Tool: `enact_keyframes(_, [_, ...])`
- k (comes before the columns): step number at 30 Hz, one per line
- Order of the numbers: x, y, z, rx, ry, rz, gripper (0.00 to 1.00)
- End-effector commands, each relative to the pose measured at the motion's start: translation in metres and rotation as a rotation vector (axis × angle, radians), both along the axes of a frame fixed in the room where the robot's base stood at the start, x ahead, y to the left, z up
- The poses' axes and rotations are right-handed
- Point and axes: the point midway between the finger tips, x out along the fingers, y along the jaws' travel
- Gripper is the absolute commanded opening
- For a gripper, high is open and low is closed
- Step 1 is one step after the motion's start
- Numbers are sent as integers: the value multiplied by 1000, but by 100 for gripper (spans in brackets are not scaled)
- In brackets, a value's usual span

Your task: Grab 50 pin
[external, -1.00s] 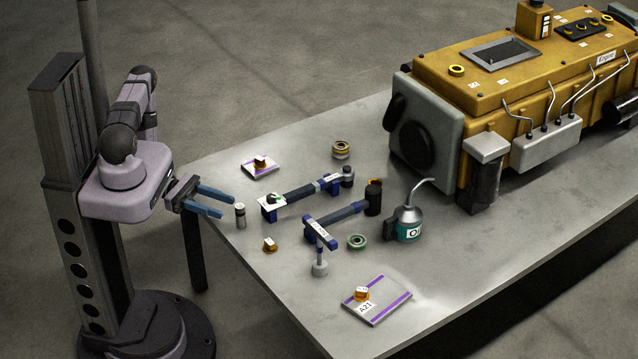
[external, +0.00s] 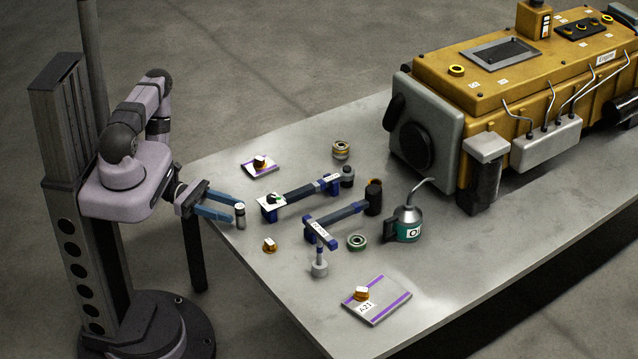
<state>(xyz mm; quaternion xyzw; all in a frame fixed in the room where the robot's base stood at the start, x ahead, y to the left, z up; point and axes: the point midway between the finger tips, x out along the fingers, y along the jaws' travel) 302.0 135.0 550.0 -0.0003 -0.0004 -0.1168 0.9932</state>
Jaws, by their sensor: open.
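A small grey upright cylinder with dark bands (external: 240,219) stands at the table's near left edge. It may be the 50 pin, but I cannot read a 50 on it. My gripper (external: 236,212) is open, with its two blue fingers level and pointing right. The fingertips are at the cylinder, one on the far side and one on the near side as far as I can tell. Contact is too small to make out. Part of the cylinder is hidden by the fingers.
On the table (external: 455,250), two blue-ended tools (external: 300,193) (external: 338,215) lie just right of the cylinder. A small orange part (external: 269,245), a grey-based part (external: 320,267), an oil can (external: 408,224) and a labelled plate (external: 385,304) are nearby. A yellow engine (external: 480,90) stands behind.

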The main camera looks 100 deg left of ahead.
Motion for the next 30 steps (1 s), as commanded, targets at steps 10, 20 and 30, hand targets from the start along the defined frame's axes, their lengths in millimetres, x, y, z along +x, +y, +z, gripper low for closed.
enact_keyframes(10, [32, -8, -3, 0, 1, -4, 43])
enact_keyframes(20, [38, -8, -3, 0, 1, 0, 43])
enact_keyframes(30, [38, -8, -2, 0, 0, 0, 0])
